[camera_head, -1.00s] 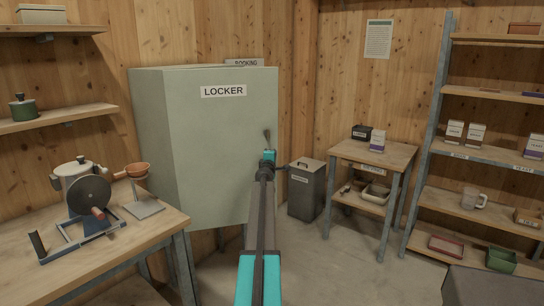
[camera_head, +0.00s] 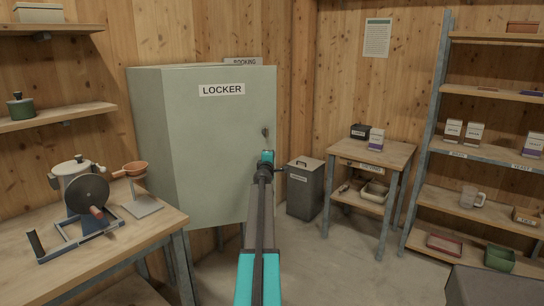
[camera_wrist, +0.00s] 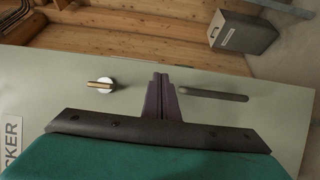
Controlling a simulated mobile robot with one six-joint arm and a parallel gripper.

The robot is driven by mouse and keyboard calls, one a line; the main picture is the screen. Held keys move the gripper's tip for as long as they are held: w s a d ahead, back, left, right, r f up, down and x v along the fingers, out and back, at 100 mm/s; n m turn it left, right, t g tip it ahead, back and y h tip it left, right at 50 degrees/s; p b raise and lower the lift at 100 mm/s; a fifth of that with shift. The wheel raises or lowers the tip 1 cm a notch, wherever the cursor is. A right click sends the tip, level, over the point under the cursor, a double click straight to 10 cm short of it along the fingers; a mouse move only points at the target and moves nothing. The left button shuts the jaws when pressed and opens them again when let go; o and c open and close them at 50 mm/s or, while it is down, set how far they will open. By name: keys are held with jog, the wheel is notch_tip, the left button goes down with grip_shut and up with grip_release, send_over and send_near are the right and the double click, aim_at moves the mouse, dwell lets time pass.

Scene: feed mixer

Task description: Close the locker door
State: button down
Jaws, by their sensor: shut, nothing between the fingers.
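The locker (camera_head: 150,150) is a grey-green cabinet at the left centre of the head view. Its door (camera_head: 215,150) carries the LOCKER sign (camera_head: 222,90). How far the door stands open I cannot tell. My gripper (camera_wrist: 161,78) is shut and empty, between knob and bar in that view. It points at the door near its right edge in the head view (camera_head: 266,152). I cannot tell whether it touches.
A workbench (camera_head: 140,240) with a hand-cranked device (camera_head: 85,195) stands at the left front. A grey bin (camera_head: 304,190) is right of the locker. A small table (camera_head: 375,150) and a metal-framed shelf rack (camera_head: 480,155) stand further right. Floor between them is clear.

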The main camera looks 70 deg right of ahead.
jog(key=s+a, duration=0.7)
jog(key=a, duration=0.1)
jog(key=shift+s+a, duration=0.15)
jog(key=shift+a, duration=0.1)
dwell(0.4)
